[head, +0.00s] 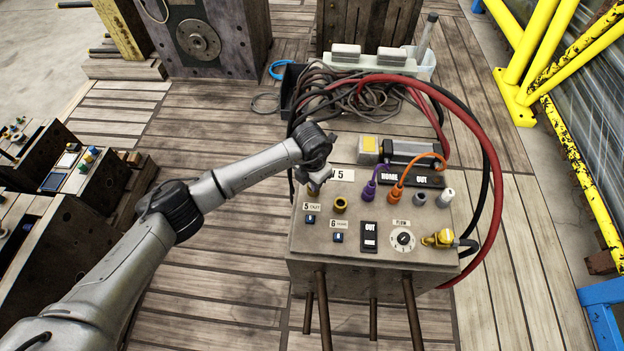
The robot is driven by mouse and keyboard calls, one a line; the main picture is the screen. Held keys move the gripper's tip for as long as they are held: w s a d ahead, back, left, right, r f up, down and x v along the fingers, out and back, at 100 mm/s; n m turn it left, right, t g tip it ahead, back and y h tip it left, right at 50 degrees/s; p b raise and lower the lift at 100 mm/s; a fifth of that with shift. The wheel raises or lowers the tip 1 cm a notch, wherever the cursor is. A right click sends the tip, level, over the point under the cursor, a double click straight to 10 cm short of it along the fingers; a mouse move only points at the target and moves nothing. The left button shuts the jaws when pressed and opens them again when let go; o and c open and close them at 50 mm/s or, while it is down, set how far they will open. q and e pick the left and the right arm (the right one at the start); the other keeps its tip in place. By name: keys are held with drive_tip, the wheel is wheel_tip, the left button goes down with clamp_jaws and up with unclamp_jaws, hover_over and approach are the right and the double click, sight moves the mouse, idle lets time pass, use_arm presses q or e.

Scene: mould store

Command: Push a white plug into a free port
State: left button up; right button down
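A white plug (446,196) stands at the right end of the row on top of the grey-beige box (375,262); its lower end is hidden. Left of it is a grey round port (420,199) with nothing visible in it. An orange plug (395,192) and a purple plug (369,191) stand in the row with cables. A yellow-rimmed dark port (340,204) looks empty. My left gripper (306,184) hangs over the row's left end, by a small purple piece (313,188). Its fingers are small and partly hidden, so I cannot tell whether they hold anything. My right gripper is out of view.
The box top carries labels, switches, a dial (403,239) and a brass fitting (440,239). A red hose (490,160) and black cable loop round its right side. Behind lie tangled cables (365,98). Yellow railings (545,60) stand at right. Bare planks lie left of the box.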

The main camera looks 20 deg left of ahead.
use_arm(q)
drive_tip(key=shift+f, duration=0.4)
drive_tip(key=shift+c, duration=0.3)
drive_tip(key=o, duration=1.1)
drive_tip(key=o, duration=0.4)
drive_tip(key=shift+c, duration=0.2)
drive_tip(key=shift+r, duration=0.15)
drive_tip(key=shift+r+p, duration=2.95)
drive_tip(key=shift+r, duration=0.75)
